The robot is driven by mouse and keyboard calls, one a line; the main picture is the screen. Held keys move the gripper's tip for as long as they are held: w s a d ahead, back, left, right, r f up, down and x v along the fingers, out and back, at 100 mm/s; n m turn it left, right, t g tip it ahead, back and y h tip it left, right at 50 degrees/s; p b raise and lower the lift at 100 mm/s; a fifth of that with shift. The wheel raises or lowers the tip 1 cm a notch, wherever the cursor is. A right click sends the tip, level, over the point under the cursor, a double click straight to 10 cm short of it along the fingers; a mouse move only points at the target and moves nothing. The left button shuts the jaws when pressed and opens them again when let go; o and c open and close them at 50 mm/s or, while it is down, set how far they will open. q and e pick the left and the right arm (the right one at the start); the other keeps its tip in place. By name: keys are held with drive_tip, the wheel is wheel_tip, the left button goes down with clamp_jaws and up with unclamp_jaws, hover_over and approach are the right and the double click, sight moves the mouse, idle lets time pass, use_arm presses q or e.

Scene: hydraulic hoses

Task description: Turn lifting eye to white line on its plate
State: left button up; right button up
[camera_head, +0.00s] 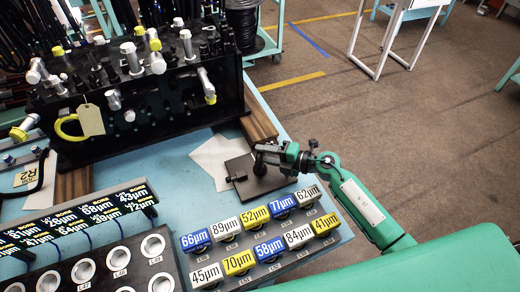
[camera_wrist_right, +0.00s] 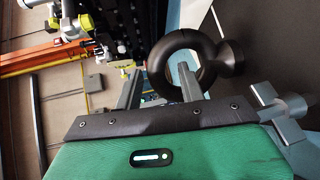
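The lifting eye (camera_wrist_right: 158,67) is a dark ring on a thick shank, large in the right wrist view. Its shank meets the dark plate (camera_wrist_right: 276,50) on the right. In the head view the plate (camera_head: 262,186) lies at the table's right side, and the gripper mostly covers the eye. My right gripper (camera_wrist_right: 160,88) is at the eye with its fingers apart. One finger is left of the ring and the other overlaps its opening; I cannot tell whether they touch it. The right gripper also shows in the head view (camera_head: 264,158). My left gripper is out of view.
A filter rack with coloured number labels (camera_head: 262,246) stands just in front of the plate. A black hydraulic block (camera_head: 160,112) with hose fittings stands behind left. White paper (camera_head: 212,160) lies beside the plate. The floor to the right is open.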

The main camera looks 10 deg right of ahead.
drive_tip(key=shift+x, duration=0.95)
clamp_jaws()
drive_tip(key=shift+f, duration=0.1)
drive_tip(key=shift+f+n+g+y+b, duration=0.1)
drive_tip(key=shift+n+g+y+b, duration=0.2)
drive_tip(key=shift+n+g+b, duration=0.35)
drive_tip(key=n+g+y+b, duration=0.1)
drive_tip(key=n+g+b, duration=0.1)
drive_tip(key=b, duration=0.2)
drive_tip(key=n+g+y+b, duration=0.1)
drive_tip(key=n+g+b, duration=0.1)
drive_tip(key=g+b, duration=0.1)
drive_tip(key=shift+f+g+b, duration=0.1)
drive_tip(key=shift+g+b, duration=0.25)
drive_tip(key=shift+b, duration=0.1)
use_arm(q)
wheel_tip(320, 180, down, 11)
drive_tip(key=b, duration=0.2)
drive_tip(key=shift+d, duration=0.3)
use_arm(e)
drive_tip(key=shift+n+g, duration=0.85)
drive_tip(key=shift+g, duration=0.15)
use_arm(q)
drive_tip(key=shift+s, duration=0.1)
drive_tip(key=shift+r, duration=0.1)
use_arm(e)
drive_tip(key=shift+r, duration=0.25)
